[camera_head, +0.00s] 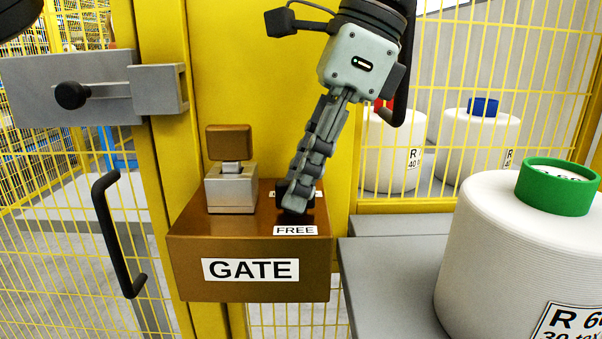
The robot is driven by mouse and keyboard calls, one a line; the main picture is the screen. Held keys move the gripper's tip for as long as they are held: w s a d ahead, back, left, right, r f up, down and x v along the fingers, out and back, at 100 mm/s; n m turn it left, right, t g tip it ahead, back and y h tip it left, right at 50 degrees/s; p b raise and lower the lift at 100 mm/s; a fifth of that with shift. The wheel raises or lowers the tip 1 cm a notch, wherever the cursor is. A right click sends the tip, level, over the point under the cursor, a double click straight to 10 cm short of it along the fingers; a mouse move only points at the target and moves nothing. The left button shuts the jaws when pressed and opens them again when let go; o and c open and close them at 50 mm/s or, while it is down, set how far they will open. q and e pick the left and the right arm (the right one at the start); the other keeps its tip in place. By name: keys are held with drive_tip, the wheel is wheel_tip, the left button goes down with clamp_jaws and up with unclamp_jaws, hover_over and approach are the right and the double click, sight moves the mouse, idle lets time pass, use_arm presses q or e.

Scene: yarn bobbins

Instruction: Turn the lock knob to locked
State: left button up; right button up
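The brown gate box (190,262) carries a "GATE" label on its front. The "FREE" label (295,230) is in front of the knob. A second white label behind the knob is largely hidden by the fingers. The knob's pointing direction is hidden.
A grey block with a brown top (231,189) stands left of the knob. A black door handle (117,233) and a grey latch (157,89) are on the yellow gate at left. A large white bobbin (480,250) stands on the grey surface at right.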

use_arm(q)
drive_tip(key=shift+r, duration=0.2)
drive_tip(key=v, duration=1.1)
drive_tip(key=shift+d+r, duration=0.25)
